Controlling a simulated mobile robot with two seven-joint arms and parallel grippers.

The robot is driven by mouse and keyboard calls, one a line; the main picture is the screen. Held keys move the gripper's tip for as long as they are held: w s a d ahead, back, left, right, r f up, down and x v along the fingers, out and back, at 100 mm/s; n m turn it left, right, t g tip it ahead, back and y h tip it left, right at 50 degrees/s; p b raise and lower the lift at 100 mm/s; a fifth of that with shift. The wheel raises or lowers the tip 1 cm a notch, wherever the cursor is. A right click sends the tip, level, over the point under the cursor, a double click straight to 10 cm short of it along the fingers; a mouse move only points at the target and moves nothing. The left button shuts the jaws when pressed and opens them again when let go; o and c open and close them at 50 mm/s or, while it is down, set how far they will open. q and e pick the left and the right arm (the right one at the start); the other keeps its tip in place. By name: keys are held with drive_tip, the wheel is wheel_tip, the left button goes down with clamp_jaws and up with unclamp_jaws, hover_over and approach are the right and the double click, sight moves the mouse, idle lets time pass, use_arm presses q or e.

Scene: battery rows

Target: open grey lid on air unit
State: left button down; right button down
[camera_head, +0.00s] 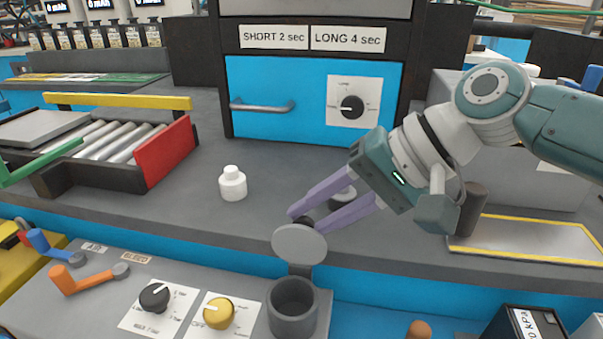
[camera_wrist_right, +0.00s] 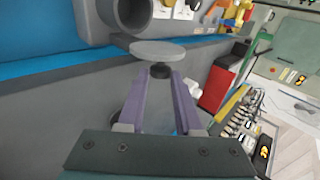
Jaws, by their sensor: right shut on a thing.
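The grey lid (camera_head: 299,245) stands raised, tilted up from the open grey cup (camera_head: 293,308) on the front panel, joined to it by a short hinge piece. The cup's dark inside shows. My right gripper (camera_head: 306,222) reaches in from the right, its purple fingers shut on the lid's black knob on the far side. In the right wrist view the knob (camera_wrist_right: 160,70) sits between the fingertips, with the lid (camera_wrist_right: 158,51) just beyond and the cup (camera_wrist_right: 126,14) above it. My left gripper is not in view.
A white bottle (camera_head: 232,184) stands on the counter left of the fingers. The panel beside the cup holds a yellow knob (camera_head: 219,313), a black knob (camera_head: 154,297) and an orange lever (camera_head: 80,281). A blue oven-like unit (camera_head: 290,85) stands behind; a roller tray (camera_head: 110,142) is at left.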

drive_tip(key=c, duration=0.6)
unclamp_jaws()
drive_tip(key=p+v, duration=0.2)
drive_tip(key=v, duration=0.8)
